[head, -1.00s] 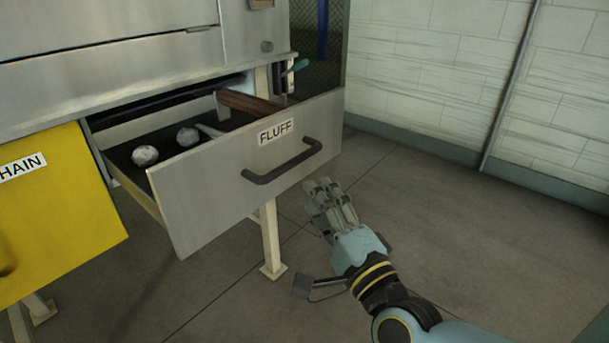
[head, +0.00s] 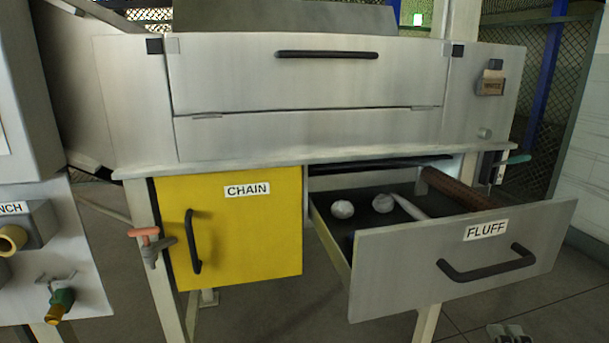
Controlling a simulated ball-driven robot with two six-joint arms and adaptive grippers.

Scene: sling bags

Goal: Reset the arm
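Only the fingertips of my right gripper (head: 506,332) show, at the bottom edge of the head view toward the right. They are below the open drawer labelled FLUFF (head: 400,278) and apart from its dark handle (head: 487,270). The rest of this gripper and its arm are out of the picture, so its opening cannot be judged. My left gripper is not in view.
The FLUFF drawer juts out and holds two crumpled pale balls (head: 342,209) (head: 383,203), a pale pointed item (head: 411,208) and a brown roller (head: 455,188). A yellow CHAIN door (head: 245,245) is left of it. Valves stand at far left.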

